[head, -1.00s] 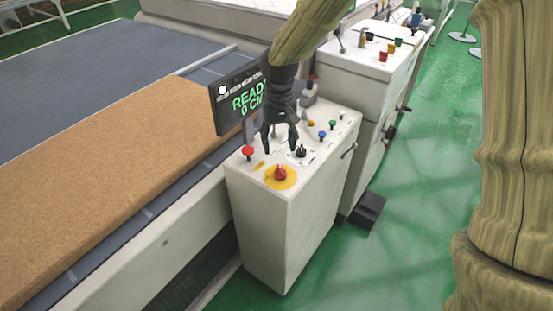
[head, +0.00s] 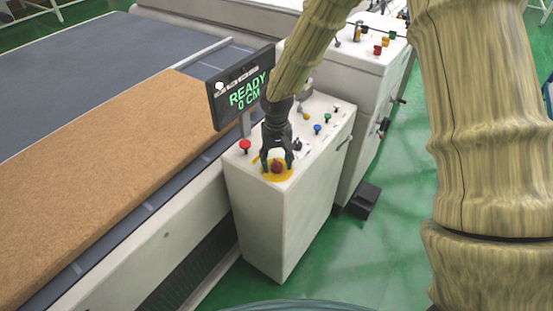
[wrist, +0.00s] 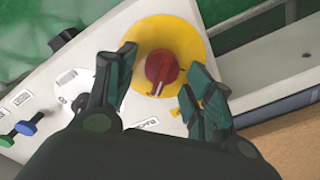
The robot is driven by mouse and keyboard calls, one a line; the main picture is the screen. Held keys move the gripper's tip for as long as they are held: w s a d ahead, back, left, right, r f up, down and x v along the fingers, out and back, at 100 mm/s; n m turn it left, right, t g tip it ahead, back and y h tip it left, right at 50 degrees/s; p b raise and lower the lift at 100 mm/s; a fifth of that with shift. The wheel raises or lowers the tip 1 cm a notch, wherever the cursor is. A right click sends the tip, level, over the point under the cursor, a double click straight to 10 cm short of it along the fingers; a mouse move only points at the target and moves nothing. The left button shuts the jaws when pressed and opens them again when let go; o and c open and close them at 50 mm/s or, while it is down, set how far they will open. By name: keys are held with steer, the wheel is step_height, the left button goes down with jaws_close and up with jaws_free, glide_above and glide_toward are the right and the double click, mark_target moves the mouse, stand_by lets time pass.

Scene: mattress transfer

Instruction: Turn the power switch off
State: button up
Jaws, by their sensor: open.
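The power switch is a red rotary knob (wrist: 161,68) on a round yellow plate (wrist: 188,38), on top of the white control cabinet (head: 280,225). In the wrist view the knob sits between my two fingertips. My gripper (wrist: 158,72) is open, one finger on each side of the knob, with a gap to it on both sides. In the head view my gripper (head: 277,165) points down over the yellow plate and partly hides the red knob (head: 277,167).
A black display (head: 241,88) reading "READY 0 CM" stands left of my arm. A red button (head: 245,146), a black knob (head: 297,145) and blue (head: 317,129) and green (head: 326,118) knobs are nearby. A conveyor with a brown mattress (head: 120,165) lies left.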

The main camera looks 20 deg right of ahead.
steer(key=shift+f, duration=0.1)
steer(key=c, duration=1)
steer(key=shift+o, duration=0.2)
steer(key=n+p, duration=0.1)
steer(key=n, duration=0.3)
steer(key=shift+a+n, duration=0.15)
steer(key=shift+n, duration=0.15)
steer(key=n+p, duration=0.1)
steer(key=n, duration=0.3)
steer(key=shift+a+n+p, duration=0.1)
steer(key=shift+n+p, duration=0.2)
steer(key=n+p, duration=0.1)
steer(key=n, duration=0.3)
steer(key=shift+s+a+n, duration=0.1)
steer(key=shift+s+n, duration=0.05)
steer(key=shift+n, duration=0.15)
steer(key=shift+s+n+p, duration=0.1)
steer(key=shift+n+p, duration=0.6)
steer(key=shift+n, duration=1.4)
